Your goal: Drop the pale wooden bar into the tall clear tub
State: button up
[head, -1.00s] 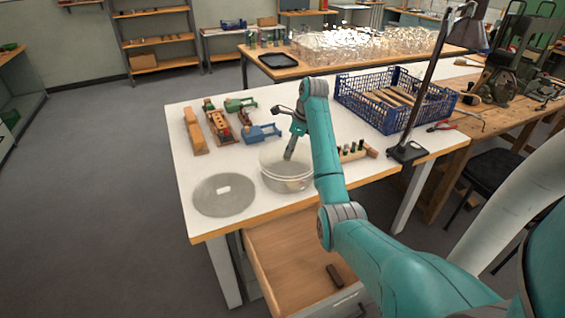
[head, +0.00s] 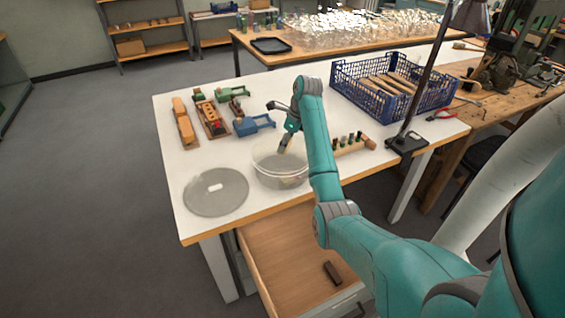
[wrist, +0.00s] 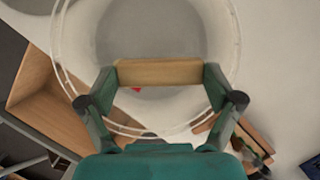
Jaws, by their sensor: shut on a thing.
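The tall clear tub (head: 268,178) stands near the front edge of the white table, with its top open. My gripper (head: 285,147) is over the tub, pointing down at its mouth. In the wrist view my gripper (wrist: 160,74) is shut on the pale wooden bar (wrist: 158,72), which lies crosswise between the two fingertips. The round wall of the tub (wrist: 236,45) surrounds the bar in that view. A small red thing (wrist: 136,90) shows past the bar's lower edge. How deep the bar is relative to the rim I cannot tell.
A round grey lid (head: 216,192) lies left of the tub. Wooden toy vehicles (head: 212,118) stand behind it. A peg block (head: 352,143), a lamp base (head: 407,143) and a blue crate (head: 400,100) are to the right. An open drawer (head: 290,270) sits below.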

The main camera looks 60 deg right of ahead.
jog(key=shift+f, duration=0.1)
jog(key=o, duration=0.7)
